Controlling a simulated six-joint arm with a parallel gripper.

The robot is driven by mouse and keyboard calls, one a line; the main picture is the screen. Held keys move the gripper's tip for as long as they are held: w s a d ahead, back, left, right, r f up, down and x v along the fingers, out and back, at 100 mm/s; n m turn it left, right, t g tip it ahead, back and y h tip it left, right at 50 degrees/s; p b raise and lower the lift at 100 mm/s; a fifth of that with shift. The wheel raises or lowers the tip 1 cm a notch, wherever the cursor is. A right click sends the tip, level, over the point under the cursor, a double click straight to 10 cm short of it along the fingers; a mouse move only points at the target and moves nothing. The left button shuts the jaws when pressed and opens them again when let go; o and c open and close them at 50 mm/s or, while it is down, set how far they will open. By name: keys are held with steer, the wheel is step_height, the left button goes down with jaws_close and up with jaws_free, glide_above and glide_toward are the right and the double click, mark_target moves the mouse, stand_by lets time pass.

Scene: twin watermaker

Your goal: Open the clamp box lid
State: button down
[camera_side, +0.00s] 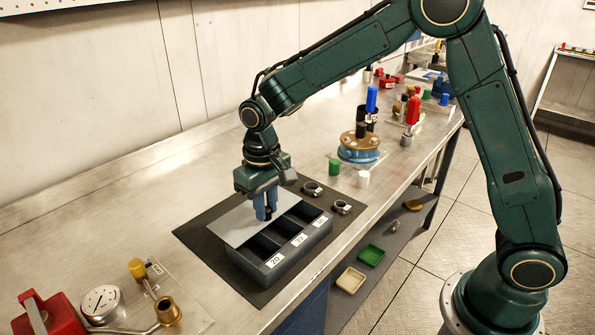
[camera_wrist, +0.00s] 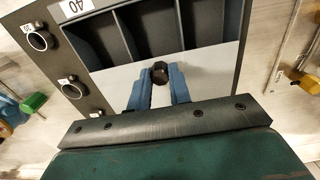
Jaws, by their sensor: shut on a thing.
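The clamp box (camera_side: 298,252) is a dark box on a black mat, with several compartments and number labels along its front. Its light grey lid (camera_side: 236,226) lies over the back part of the box, and the compartment fronts are uncovered and look empty. In the wrist view the lid (camera_wrist: 112,82) has a dark knob (camera_wrist: 160,72). My gripper (camera_side: 265,208) points down over the lid. Its blue fingers (camera_wrist: 158,90) are shut on the knob, one on each side, in the wrist view.
Two dark ring clamps (camera_side: 312,188) (camera_side: 341,207) lie on the mat (camera_side: 200,236) right of the box. A green cap (camera_side: 334,168), a white cap (camera_side: 363,179) and a blue-and-brown round fitting (camera_side: 360,147) stand farther back. A gauge (camera_side: 101,303) lies at front left.

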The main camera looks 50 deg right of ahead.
steer(key=shift+w, duration=1.15)
steer(key=shift+r, duration=0.1)
steer(key=c, duration=1.3)
jaws_free()
step_height(320, 180, up, 14)
steer(key=shift+f, duration=0.15)
steer(key=shift+s, duration=0.1)
